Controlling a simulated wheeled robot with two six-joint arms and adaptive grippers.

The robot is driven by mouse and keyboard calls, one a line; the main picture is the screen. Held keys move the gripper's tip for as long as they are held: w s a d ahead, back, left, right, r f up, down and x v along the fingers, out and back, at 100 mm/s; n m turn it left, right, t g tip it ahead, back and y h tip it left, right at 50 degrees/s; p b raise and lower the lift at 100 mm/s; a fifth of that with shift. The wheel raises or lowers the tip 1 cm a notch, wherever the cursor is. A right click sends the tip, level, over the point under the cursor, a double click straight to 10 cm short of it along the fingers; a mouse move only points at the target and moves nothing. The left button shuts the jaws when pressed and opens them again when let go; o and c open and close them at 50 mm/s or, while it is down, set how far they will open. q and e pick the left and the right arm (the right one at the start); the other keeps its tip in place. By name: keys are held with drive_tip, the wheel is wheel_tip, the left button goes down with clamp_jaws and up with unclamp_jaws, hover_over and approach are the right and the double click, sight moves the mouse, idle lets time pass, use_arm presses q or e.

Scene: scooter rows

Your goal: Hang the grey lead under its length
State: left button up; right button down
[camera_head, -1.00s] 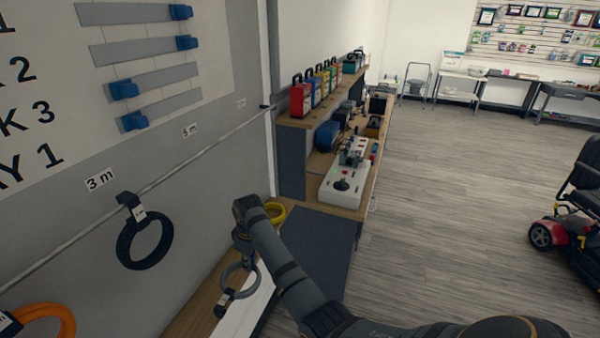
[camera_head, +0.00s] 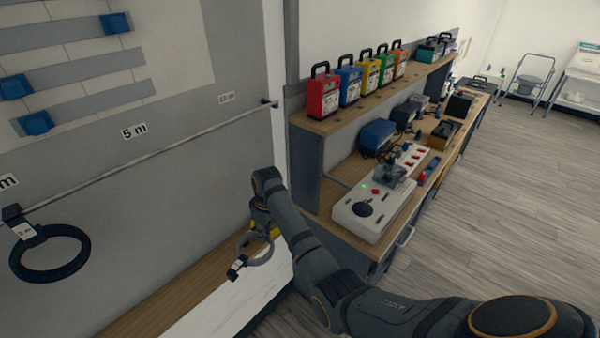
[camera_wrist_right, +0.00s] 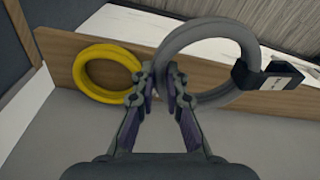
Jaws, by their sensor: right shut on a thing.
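The grey lead (camera_head: 262,246) is a coiled ring with a black tagged hook or clip on it. My right gripper (camera_head: 259,232) is shut on its coil and holds it above the wooden ledge along the wall. In the right wrist view the grey lead (camera_wrist_right: 196,38) hangs between and to the right of my right gripper's fingertips (camera_wrist_right: 163,84), its black clip (camera_wrist_right: 268,80) out to the right. The wall rail (camera_head: 170,148) runs under the length labels "5 m" (camera_head: 134,131) and "10 m" (camera_head: 226,98). A third label at the left edge is cut off. My left gripper is not in view.
A black coiled lead (camera_head: 50,254) hangs from the rail at left. A yellow coil (camera_wrist_right: 107,72) rests against the wooden ledge (camera_wrist_right: 65,53). A bench with a white control box (camera_head: 372,213) and coloured cases (camera_head: 323,96) stands right. The rail under 5 m and 10 m is bare.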

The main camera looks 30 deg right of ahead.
drive_tip(key=w+d+r+m+t+y+p, duration=0.2)
drive_tip(key=d+r+m+t+y+p, duration=0.3)
drive_tip(key=m, duration=0.7)
use_arm(q)
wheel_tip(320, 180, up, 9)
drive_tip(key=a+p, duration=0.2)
drive_tip(key=p, duration=0.2)
use_arm(e)
drive_tip(key=s+r+m+t+h, duration=0.1)
drive_tip(key=s+r+m+t, duration=0.25)
drive_tip(key=r, duration=0.25)
drive_tip(key=s+d+r+m+t, duration=0.1)
drive_tip(key=s+r+m+t, duration=0.1)
drive_tip(key=r+m+t, duration=0.3)
drive_tip(key=s+r+m+t+h, duration=0.1)
drive_tip(key=s+r+m+t, duration=0.15)
drive_tip(key=r, duration=0.45)
use_arm(q)
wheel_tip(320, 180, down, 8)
drive_tip(key=b, duration=0.8)
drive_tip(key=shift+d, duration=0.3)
use_arm(e)
drive_tip(key=w+a+f+n, duration=0.1)
drive_tip(key=w+a, duration=0.3)
drive_tip(key=w, duration=0.9)
drive_tip(key=shift+a+f+t, duration=0.2)
drive_tip(key=shift+f+t, duration=0.2)
drive_tip(key=shift+f, duration=0.3)
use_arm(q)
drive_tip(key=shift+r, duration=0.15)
